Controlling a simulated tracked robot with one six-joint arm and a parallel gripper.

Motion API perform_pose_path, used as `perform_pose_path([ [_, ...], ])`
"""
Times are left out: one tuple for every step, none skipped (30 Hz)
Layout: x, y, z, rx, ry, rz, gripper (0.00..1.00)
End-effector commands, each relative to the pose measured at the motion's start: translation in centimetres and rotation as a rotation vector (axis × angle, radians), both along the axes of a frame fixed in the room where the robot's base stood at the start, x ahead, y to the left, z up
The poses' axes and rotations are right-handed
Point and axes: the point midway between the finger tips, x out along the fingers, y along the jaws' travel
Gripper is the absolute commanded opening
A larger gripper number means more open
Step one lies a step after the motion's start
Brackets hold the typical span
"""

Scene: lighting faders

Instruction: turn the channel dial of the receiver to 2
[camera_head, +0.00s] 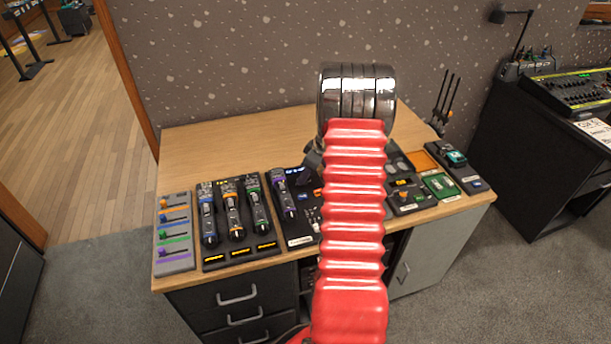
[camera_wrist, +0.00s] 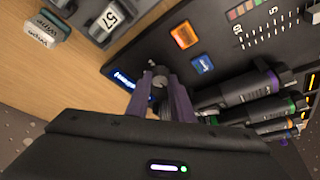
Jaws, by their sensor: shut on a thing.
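The receiver is a dark panel with a small lit blue display (camera_wrist: 128,77), too small to read. In the head view the display (camera_head: 295,170) shows just left of my red arm. A round grey dial (camera_wrist: 160,75) sits beside the display in the wrist view. My gripper (camera_wrist: 160,84) is shut on this dial, one finger on each side of it. The dial's marks and pointer cannot be read, so I cannot tell its setting. In the head view my arm hides the dial, and only a dark part of my gripper (camera_head: 312,160) shows.
An orange button (camera_wrist: 184,35) and a blue button (camera_wrist: 202,64) lie close to my gripper. In the head view, a coloured slider panel (camera_head: 174,232) is at the desk's left. The desk's back left (camera_head: 215,145) is bare.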

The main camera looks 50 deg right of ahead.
Motion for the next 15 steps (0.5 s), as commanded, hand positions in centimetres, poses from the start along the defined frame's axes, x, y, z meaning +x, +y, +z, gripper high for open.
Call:
perform_pose_path([
  [-0.05, -0.04, 0.01, -0.002, 0.000, -0.009, 0.00],
  [-0.06, -0.04, 0.00, -0.001, 0.001, -0.017, 0.00],
  [-0.07, -0.03, -0.01, -0.002, 0.001, -0.028, 0.00],
  [-0.07, -0.02, -0.02, -0.002, 0.001, -0.038, 0.00],
  [-0.07, 0.00, -0.02, -0.001, 0.001, -0.048, 0.00],
  [-0.08, 0.02, -0.01, -0.001, 0.001, -0.065, 0.00],
  [-0.07, 0.01, 0.00, -0.002, 0.000, -0.079, 0.00],
  [-0.06, 0.02, 0.00, -0.002, 0.000, -0.095, 0.00],
  [-0.08, 0.07, 0.01, -0.001, 0.001, -0.117, 0.00],
  [-0.08, 0.09, 0.01, -0.001, 0.001, -0.136, 0.00],
  [-0.07, 0.09, 0.03, -0.002, 0.000, -0.155, 0.00],
  [-0.06, 0.13, 0.05, -0.002, 0.000, -0.181, 0.00],
  [-0.05, 0.13, 0.04, -0.002, 0.000, -0.201, 0.00],
  [-0.06, 0.17, 0.01, -0.002, 0.001, -0.223, 0.00],
  [-0.08, 0.21, -0.01, -0.002, 0.001, -0.251, 0.00],
])
